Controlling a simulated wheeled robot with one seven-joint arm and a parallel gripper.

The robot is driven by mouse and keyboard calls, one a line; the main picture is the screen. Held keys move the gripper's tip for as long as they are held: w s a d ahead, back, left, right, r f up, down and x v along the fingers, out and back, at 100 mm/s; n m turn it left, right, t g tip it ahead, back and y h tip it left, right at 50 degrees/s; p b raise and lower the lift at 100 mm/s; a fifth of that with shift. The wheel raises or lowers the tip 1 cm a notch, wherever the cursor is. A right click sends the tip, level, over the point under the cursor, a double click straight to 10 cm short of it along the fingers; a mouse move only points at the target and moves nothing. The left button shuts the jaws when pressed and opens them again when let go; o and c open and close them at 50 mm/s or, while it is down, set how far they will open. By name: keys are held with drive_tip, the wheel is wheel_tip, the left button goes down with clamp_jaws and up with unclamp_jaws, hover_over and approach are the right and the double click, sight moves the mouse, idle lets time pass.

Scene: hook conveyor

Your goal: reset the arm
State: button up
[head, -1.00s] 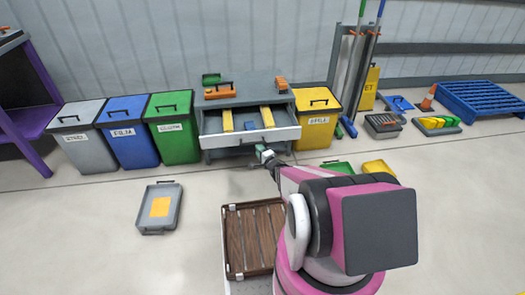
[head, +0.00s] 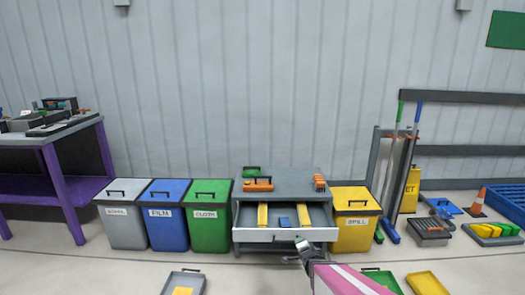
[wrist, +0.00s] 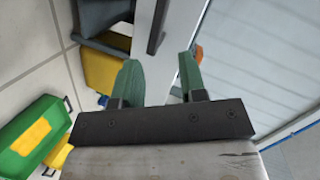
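My gripper (head: 303,250) is just in front of the open drawer (head: 262,235) of the grey cabinet (head: 292,180) in the head view. In the wrist view my gripper (wrist: 158,80) has its two green fingers apart with nothing between them. The drawer's white front and dark handle (wrist: 157,27) show beyond the fingertips. The fingers look clear of the handle. Yellow pieces (head: 262,215) and a blue piece (head: 285,222) lie in the drawer. My pink arm comes up from the bottom edge in the head view.
Grey, blue and green bins (head: 210,222) stand left of the cabinet, and a yellow bin (head: 354,228) stands right. A purple table (head: 55,170) stands at left. Floor between is clear.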

drive_tip(key=s+r+n+g+h, duration=0.1)
drive_tip(key=s+r+n+g, duration=0.5)
drive_tip(key=s, duration=0.3)
drive_tip(key=s+r+n+g+h, duration=0.1)
drive_tip(key=s+r+n+g, duration=0.5)
drive_tip(key=s+g, duration=0.2)
drive_tip(key=shift+s+r, duration=0.25)
drive_tip(key=shift+s, duration=0.2)
idle(0.9)
